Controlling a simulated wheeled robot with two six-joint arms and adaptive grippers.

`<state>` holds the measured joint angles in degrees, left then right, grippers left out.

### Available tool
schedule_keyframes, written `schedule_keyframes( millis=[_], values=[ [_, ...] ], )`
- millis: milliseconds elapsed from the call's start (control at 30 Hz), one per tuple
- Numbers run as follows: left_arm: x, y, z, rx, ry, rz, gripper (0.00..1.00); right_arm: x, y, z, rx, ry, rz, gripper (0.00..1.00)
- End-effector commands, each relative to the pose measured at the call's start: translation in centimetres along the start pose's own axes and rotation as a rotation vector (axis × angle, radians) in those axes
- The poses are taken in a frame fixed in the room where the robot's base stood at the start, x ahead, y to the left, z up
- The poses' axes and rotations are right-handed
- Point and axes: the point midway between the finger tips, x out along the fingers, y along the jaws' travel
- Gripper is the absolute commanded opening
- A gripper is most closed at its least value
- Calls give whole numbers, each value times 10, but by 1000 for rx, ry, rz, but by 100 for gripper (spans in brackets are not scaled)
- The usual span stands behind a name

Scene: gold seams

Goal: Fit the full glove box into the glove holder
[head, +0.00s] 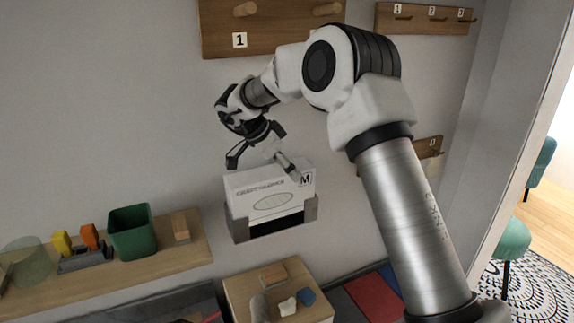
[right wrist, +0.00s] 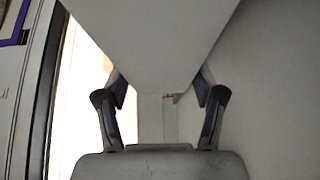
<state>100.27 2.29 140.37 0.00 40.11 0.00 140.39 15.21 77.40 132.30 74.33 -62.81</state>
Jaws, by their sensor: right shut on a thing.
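The white glove box (head: 255,190), printed with an oval and an M label, sits upright in the grey glove holder (head: 240,229) on the wall. Its upper part stands above the holder's sides, and its lower front shows a dark gap above the holder's bottom edge. My right gripper (head: 262,160) is at the top of the box, shut on it. In the right wrist view the pale box (right wrist: 150,50) lies between the two fingers (right wrist: 161,100). The parts of the box behind the fingers are hidden. My left gripper is not in view.
A wooden peg board (head: 285,40) hangs above, with smaller hook boards at the right. A shelf (head: 100,270) at the lower left carries a green bin (head: 132,230) and small items. A small wooden table (head: 250,290) with several objects stands below the holder. My right arm crosses the view's right half.

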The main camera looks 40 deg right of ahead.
Motion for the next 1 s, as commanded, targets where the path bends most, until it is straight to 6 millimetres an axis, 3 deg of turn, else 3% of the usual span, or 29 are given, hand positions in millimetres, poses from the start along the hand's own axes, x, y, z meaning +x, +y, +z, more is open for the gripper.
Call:
schedule_keyframes(
  millis=[1000],
  values=[
    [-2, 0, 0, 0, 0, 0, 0, 20, 0, 13, 0, 0, -1, 11]
  ],
)
